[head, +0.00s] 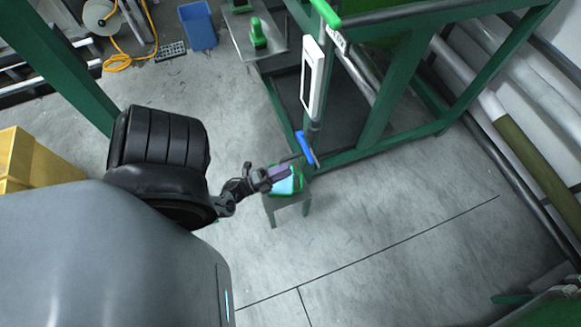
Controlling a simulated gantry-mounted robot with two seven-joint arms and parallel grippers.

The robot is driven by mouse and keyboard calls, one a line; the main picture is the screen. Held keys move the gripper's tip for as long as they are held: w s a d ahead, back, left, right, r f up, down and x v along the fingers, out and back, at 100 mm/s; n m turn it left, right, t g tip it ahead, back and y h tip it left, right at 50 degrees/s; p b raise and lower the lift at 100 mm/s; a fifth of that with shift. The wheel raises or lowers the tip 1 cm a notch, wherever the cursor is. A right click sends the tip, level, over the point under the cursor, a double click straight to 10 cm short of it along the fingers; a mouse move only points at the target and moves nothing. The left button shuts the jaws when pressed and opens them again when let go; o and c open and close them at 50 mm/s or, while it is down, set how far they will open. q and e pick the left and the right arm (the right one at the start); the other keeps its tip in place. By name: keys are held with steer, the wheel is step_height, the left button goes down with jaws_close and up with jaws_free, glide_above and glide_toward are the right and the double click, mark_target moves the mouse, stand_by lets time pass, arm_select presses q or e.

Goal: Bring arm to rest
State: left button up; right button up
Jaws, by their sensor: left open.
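My left arm comes in from the left, past a large grey body part of mine. My left gripper (284,166) is open, with a dark finger and a purplish finger pad showing. I see nothing between its fingers. In the picture it overlaps a small stand (290,198) that carries a green-rimmed tray (297,186) with something light blue in it. I cannot tell whether the gripper touches the tray. My right arm and right gripper are not in view.
A green frame (390,85) stands behind the stand, with a white panel (312,78) and a blue handle (305,148) near my gripper. A blue bin (198,27) stands at the back, yellow boxes (35,165) at left.

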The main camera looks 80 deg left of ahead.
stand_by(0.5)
arm_select(q)
steer(key=w+d+r+n+g, duration=0.1)
steer(key=w+d+r+n, duration=0.25)
steer(key=w, duration=0.25)
steer(key=w+d+r+n+g+y, duration=0.1)
steer(key=w+d+r+n, duration=0.25)
steer(key=w, duration=0.25)
steer(key=w+d+r+n+g, duration=0.1)
steer(key=w+d+r+n, duration=0.25)
steer(key=w, duration=0.25)
steer(key=w+d+r+n+g+h, duration=0.1)
steer(key=d+r+n+g+h, duration=0.2)
steer(key=d, duration=0.4)
steer(key=s+d+g+h, duration=0.1)
steer(key=s+d+g, duration=0.2)
steer(key=s+g, duration=0.25)
steer(key=s+d+g+h, duration=0.1)
steer(key=s+d+g, duration=0.2)
steer(key=s+g, duration=0.3)
step_height(320, 180, up, 36)
steer(key=t+p, duration=0.1)
steer(key=p, duration=3.4)
steer(key=shift+s+a+r+n+p, duration=0.15)
steer(key=shift+s+r+n+p, duration=0.1)
steer(key=shift+n+p, duration=0.15)
